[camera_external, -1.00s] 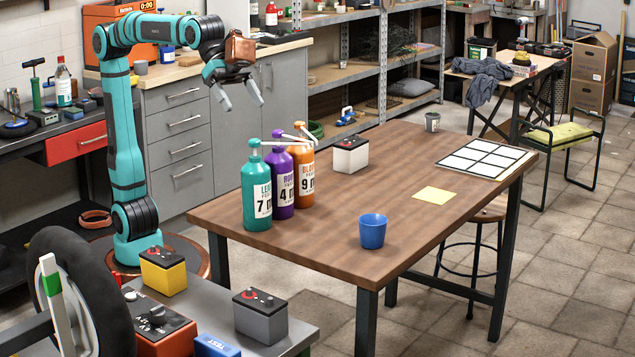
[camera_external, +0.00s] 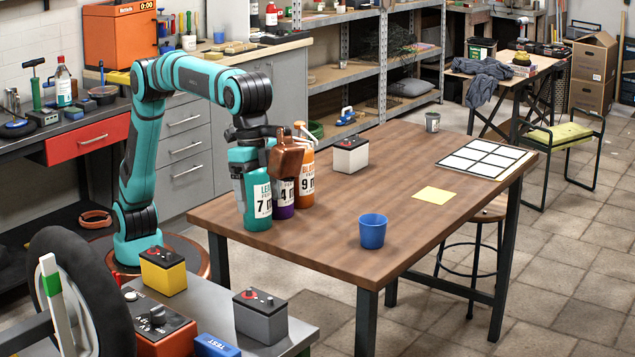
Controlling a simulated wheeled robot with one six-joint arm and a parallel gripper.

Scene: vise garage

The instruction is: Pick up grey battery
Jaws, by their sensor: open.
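The grey battery (camera_external: 260,317) has a dark top with red and dark terminals. It stands upright on the grey cart top (camera_external: 212,290) at the lower middle, right of a yellow battery (camera_external: 163,272). My gripper (camera_external: 254,195) is open and points down, well above and behind the grey battery in the picture. It overlaps the teal pump bottle (camera_external: 257,213) at the wooden table's left end. One finger shows at that bottle's left side; the other is hard to make out. I cannot tell whether the gripper touches the bottle. Nothing touches the grey battery.
Purple (camera_external: 284,197) and orange (camera_external: 307,180) bottles stand beside the teal one on the wooden table (camera_external: 320,235). A white battery (camera_external: 350,157) and a blue cup (camera_external: 373,231) are also there. A red charger-like box (camera_external: 160,330) and a tyre (camera_external: 85,290) crowd the cart's left.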

